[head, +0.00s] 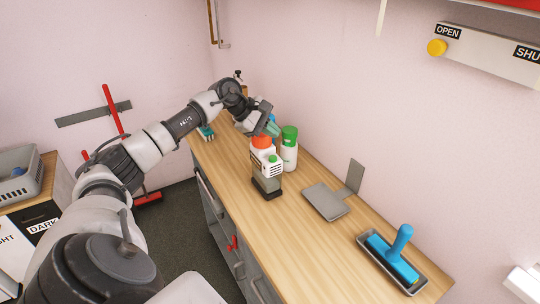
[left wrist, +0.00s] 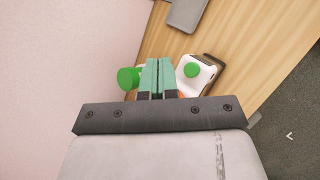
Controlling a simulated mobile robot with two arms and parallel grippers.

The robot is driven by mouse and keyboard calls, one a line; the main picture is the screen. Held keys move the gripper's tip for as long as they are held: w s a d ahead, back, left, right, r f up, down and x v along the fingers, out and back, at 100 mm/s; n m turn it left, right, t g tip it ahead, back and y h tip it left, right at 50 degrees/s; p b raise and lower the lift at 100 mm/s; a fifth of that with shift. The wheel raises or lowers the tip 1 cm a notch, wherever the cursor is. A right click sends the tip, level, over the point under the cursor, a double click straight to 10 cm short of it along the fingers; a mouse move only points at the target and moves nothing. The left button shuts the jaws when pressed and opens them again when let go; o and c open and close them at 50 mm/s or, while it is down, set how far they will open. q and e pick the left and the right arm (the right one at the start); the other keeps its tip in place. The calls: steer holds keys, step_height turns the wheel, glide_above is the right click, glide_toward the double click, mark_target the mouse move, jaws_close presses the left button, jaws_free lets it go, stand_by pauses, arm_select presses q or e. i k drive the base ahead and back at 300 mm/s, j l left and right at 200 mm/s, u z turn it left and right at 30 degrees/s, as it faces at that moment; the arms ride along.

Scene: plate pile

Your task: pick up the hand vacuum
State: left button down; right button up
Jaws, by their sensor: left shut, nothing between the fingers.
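The hand vacuum appears to be the white body with dark slats, an orange top and a dark grey lower end (head: 265,163), standing upright on the wooden counter. In the left wrist view, its white side with a green disc (left wrist: 196,72) shows to the right of the fingers. My left gripper (head: 273,127) has teal fingers and is just behind and above the orange top. The fingers (left wrist: 157,76) are together with nothing between them. Whether they touch the vacuum I cannot tell. The orange part is mostly hidden in the left wrist view. My right gripper is not in view.
A white bottle with a green cap (head: 289,150) stands close beside the vacuum. A grey flat pan (head: 325,202) lies nearer on the counter (head: 290,235), then a blue roller (head: 395,252) in a tray. A small teal item (head: 206,133) sits further back. Bare counter lies in front.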

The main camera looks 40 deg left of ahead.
mark_target(267, 177)
steer(key=u, duration=1.4)
